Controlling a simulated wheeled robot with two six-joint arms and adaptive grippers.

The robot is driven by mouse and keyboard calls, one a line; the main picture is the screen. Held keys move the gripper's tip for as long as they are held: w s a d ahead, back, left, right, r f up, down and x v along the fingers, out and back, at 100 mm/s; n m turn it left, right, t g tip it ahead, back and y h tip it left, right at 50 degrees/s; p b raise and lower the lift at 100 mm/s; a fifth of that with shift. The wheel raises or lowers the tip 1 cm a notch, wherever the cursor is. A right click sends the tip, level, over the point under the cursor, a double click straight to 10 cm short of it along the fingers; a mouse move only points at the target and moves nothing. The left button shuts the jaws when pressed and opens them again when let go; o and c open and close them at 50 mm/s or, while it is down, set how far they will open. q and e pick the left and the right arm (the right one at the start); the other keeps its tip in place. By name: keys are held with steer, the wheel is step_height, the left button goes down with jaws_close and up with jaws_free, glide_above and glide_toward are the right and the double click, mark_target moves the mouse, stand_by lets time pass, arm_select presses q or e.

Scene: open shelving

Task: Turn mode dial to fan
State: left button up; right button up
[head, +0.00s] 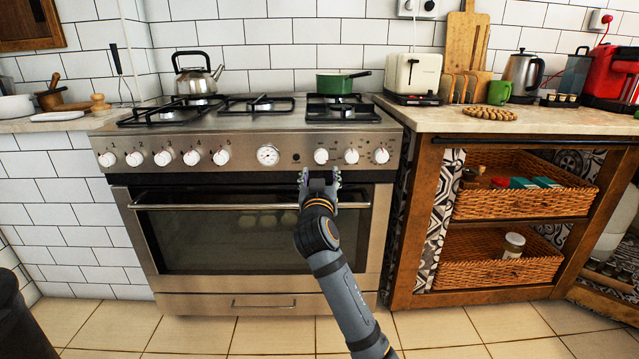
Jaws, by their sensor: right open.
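The stove's front panel (220,143) carries a row of white knobs. Several numbered knobs sit at the left, and a round white gauge (268,155) is near the middle. To its right are three white knobs: a left one (321,156), a middle one (351,156) and a right one (382,155). I cannot read which is the mode dial. My right gripper (320,174) is open and empty, just below the left one of these three, its fingers pointing up. It appears apart from the knob. My left gripper is not in view.
The oven door handle (180,206) runs across behind my right gripper. A kettle (197,77) and a green pan (338,83) stand on the hob. The wooden counter unit with wicker baskets (500,271) is at the right. The tiled floor in front is clear.

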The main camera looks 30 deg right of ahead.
steer(key=v, duration=0.4)
steer(key=shift+s+a, duration=0.15)
steer(key=shift+s, duration=0.1)
